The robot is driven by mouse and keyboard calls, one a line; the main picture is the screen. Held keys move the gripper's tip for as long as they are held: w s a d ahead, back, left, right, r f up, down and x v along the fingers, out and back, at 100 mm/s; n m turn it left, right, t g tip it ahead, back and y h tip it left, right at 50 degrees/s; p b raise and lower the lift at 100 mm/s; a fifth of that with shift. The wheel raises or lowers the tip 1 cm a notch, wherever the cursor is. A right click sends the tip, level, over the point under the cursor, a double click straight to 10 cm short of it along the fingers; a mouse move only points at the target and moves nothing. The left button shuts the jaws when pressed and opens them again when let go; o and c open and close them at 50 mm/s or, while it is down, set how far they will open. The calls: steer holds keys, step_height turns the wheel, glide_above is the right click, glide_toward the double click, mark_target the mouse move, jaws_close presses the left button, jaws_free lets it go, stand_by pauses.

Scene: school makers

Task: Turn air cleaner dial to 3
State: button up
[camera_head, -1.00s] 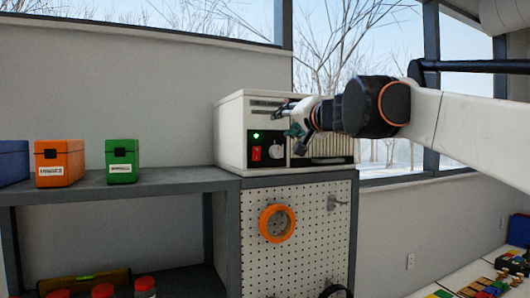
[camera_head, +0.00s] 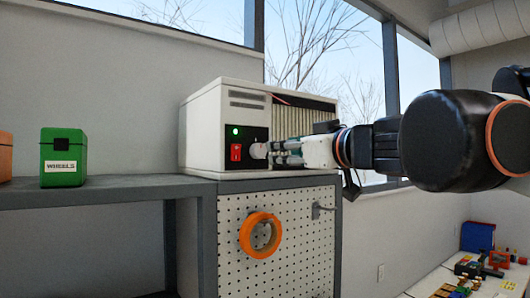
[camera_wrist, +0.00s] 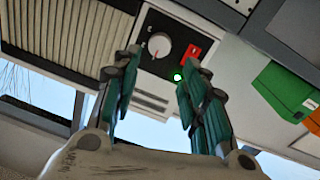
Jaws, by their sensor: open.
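The air cleaner (camera_head: 208,128) is a white box with a grille, standing on the dark shelf top. Its black panel carries a lit green light (camera_head: 235,132), a red switch (camera_head: 236,152) and a pale round dial (camera_head: 258,151). In the wrist view the dial (camera_wrist: 160,45) shows whole, beyond the fingertips; its setting is too small to read. My gripper (camera_head: 277,150) is open and empty, level with the dial and at its right in the head view. In the wrist view my gripper (camera_wrist: 160,65) has its fingers spread to either side below the dial. Contact cannot be told.
A green box (camera_head: 63,165) labelled WHEELS and part of an orange box (camera_head: 5,157) stand left on the shelf (camera_head: 120,188). An orange ring (camera_head: 260,235) hangs on the pegboard (camera_head: 295,262) below. The shelf between green box and cleaner is clear.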

mark_target(261, 151)
steer(key=p+x, duration=0.1)
steer(key=x, duration=0.9)
steer(key=shift+c, duration=0.2)
steer(key=c, duration=0.8)
